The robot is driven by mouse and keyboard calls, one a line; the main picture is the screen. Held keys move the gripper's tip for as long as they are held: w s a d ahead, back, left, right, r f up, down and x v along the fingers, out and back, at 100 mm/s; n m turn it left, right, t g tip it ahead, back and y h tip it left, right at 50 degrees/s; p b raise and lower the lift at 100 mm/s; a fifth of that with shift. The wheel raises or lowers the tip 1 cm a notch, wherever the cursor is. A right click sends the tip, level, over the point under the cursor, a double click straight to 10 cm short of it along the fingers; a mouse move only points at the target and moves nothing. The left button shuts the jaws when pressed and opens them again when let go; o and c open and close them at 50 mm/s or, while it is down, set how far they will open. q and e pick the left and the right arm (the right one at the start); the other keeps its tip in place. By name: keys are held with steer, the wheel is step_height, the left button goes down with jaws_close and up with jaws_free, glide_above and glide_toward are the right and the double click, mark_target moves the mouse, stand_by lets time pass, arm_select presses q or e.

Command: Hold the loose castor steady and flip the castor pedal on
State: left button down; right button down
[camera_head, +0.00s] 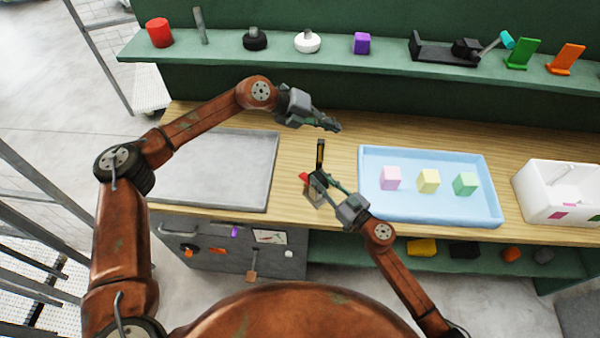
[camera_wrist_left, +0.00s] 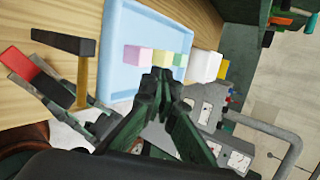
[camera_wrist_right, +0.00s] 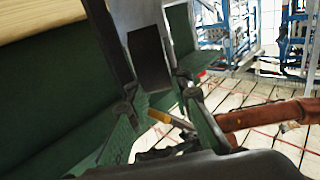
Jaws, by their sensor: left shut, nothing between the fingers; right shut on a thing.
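The loose castor (camera_head: 312,196) is at the middle of the bench, near its front edge. The red pedal (camera_wrist_left: 40,66) also shows in the left wrist view. Whether the castor touches the bench is unclear.
A grey tray (camera_head: 268,175) lies left, and a blue tray (camera_head: 432,213) with pink, yellow and green blocks lies right. A white bin (camera_head: 535,200) stands far right. A green shelf (camera_head: 390,58) with assorted parts runs along the back. Some bare wood lies between the trays.

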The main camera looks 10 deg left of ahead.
steer(key=shift+d, duration=0.1)
arm_select(q)
step_height(320, 180, up, 12)
steer(key=d+r+n+t+h, duration=0.1)
steer(key=d+n+t+h, duration=0.1)
steer(key=n+t+h, duration=0.3)
steer(key=w+a+r+n+t+y, duration=0.2)
steer(key=w+a+n+t, duration=0.45)
steer(key=a+n, duration=0.5)
steer(key=a+f+n+g+y, duration=0.2)
steer(key=a+f+n+y, duration=0.25)
steer(key=f+n, duration=0.5)
steer(key=s+a+f+n+g+y, duration=0.1)
steer(key=s+f+g, duration=0.5)
steer(key=s+f, duration=0.8)
steer(key=shift+f+y, duration=0.55)
steer(key=shift+f, duration=0.2)
